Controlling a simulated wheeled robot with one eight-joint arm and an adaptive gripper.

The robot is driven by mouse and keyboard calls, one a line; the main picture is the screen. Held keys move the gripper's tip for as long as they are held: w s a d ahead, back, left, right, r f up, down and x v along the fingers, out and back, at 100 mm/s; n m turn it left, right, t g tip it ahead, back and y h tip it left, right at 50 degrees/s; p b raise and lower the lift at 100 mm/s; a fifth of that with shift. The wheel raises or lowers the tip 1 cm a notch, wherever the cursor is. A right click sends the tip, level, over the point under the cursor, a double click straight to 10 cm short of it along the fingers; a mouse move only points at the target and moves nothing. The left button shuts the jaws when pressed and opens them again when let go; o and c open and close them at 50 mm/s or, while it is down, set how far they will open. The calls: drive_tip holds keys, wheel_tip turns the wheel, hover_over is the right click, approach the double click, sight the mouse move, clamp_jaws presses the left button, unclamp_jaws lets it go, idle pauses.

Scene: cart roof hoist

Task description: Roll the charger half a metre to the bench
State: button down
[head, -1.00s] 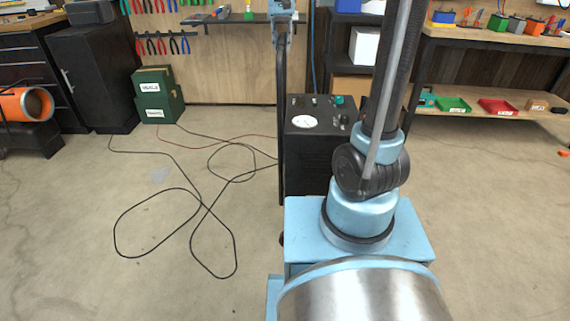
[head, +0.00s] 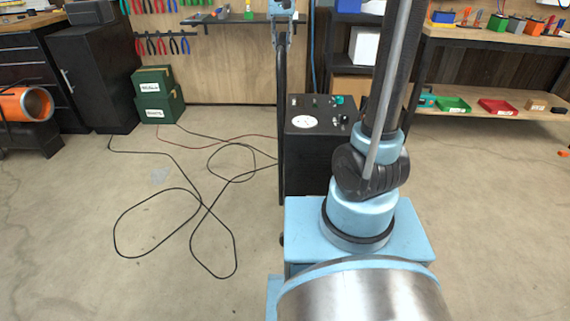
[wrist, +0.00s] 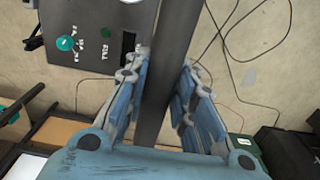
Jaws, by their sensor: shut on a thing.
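The charger (head: 306,165) is a black box with a white dial and knobs on top, upright on the floor in the middle of the head view. My arm hides part of its right side. Its dark upright handle bar (head: 282,120) rises at its left. My gripper (wrist: 163,62) has its blue fingers on both sides of the bar in the wrist view, shut on it. In the head view my gripper (head: 283,12) is at the top edge, partly cut off. The charger's top panel (wrist: 100,35) also shows in the wrist view. A bench (head: 490,38) with tools stands at the right.
Black and red cables (head: 205,205) lie looped on the floor left of the charger. Green boxes (head: 160,105) and a black cabinet (head: 95,75) stand at the back left. A low shelf with coloured bins (head: 452,104) is under the bench.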

drive_tip(key=d, duration=1)
drive_tip(key=shift+s, duration=0.2)
idle(0.8)
drive_tip(key=d, duration=1)
drive_tip(key=shift+s, duration=0.15)
idle(0.9)
drive_tip(key=d, duration=1)
drive_tip(key=shift+s, duration=0.2)
idle(0.8)
drive_tip(key=shift+d, duration=0.1)
